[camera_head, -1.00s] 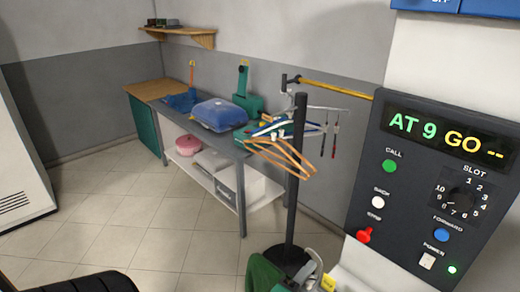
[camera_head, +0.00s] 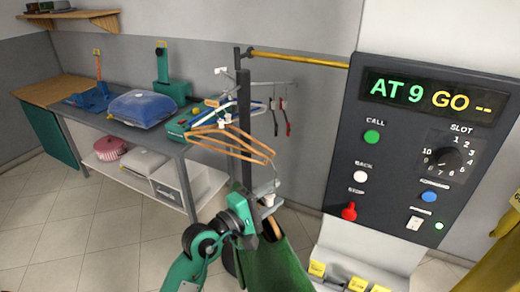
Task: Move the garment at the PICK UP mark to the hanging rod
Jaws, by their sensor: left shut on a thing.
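A green garment (camera_head: 278,266) hangs from a wooden hanger (camera_head: 270,229) at the bottom middle, its lower part cut off by the frame. My left gripper (camera_head: 265,196) is shut on the hanger near its top, in front of a dark stand. A yellow rod (camera_head: 300,59) runs from a bracket behind the stand toward the control panel, above and beyond my gripper, with nothing seen hanging on it. I cannot read a PICK UP mark. My right gripper is out of view.
The dark stand (camera_head: 243,130) carries several empty hangers (camera_head: 235,142) on its arms, close behind my gripper. A control panel (camera_head: 422,150) reading "AT 9 GO" stands at right, above yellow tags (camera_head: 318,268). A yellow garment (camera_head: 500,250) shows at the right edge. A workbench (camera_head: 170,143) stands at left.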

